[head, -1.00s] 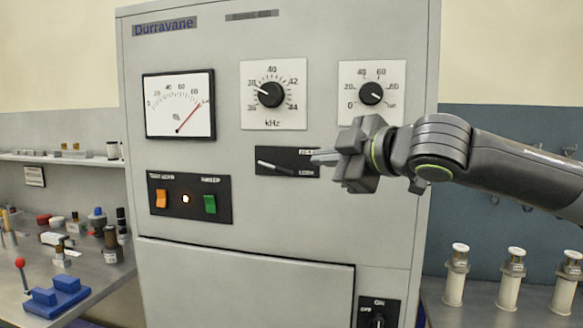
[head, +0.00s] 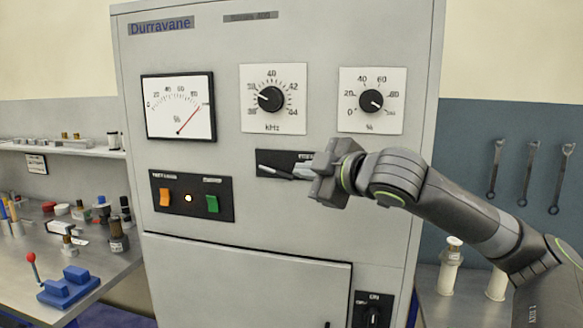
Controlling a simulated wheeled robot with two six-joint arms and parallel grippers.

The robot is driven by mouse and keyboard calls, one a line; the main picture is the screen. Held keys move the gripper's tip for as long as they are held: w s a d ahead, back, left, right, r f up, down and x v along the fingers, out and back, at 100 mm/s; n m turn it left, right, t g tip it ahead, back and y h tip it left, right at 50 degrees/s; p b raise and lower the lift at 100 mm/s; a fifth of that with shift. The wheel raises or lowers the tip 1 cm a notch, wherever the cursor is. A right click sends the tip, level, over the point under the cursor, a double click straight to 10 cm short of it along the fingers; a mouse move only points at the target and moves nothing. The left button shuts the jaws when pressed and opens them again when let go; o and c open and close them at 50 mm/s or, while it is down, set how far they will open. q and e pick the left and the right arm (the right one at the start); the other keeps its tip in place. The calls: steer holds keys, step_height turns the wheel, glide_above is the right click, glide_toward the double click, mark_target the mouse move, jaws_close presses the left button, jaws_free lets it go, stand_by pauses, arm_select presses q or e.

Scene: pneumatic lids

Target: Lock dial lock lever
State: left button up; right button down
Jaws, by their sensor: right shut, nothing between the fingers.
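The dial lock lever (head: 274,171) is a thin light-tipped bar on a small black plate (head: 266,158) on the cabinet front, below the kHz dial (head: 270,99). The lever slants slightly down to the right. My right gripper (head: 303,172) is shut and empty. Its fingertips are at the lever's right end, and I cannot tell whether they touch it. The gripper covers the right part of the plate and its lower label. My left gripper is not in view.
The grey Durravane cabinet (head: 230,50) carries a meter (head: 178,107), a percent dial (head: 372,100), an orange switch (head: 166,197), a green switch (head: 212,204) and a lower rotary switch (head: 373,315). Benches with parts stand on both sides. Wrenches (head: 495,168) hang at right.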

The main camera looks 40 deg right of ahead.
mark_target(291, 180)
steer(key=shift+w+d+f+p, duration=0.3)
steer(key=shift+w+f+p, duration=0.25)
steer(key=shift+w, duration=0.7)
steer(key=shift+w+d+f+p, duration=0.4)
steer(key=shift+w+p, duration=0.3)
steer(key=shift+w, duration=0.5)
steer(key=shift+w+d+f+p, duration=0.25)
steer(key=shift+w+f+p, duration=0.35)
steer(key=shift+w, duration=0.65)
steer(key=shift+w+d+f, duration=0.1)
steer(key=shift+w+f, duration=0.05)
steer(key=shift+f, duration=0.15)
steer(key=shift+f+p, duration=0.2)
steer(key=shift+p, duration=0.3)
steer(key=shift+f, duration=0.2)
steer(key=shift+r, duration=0.1)
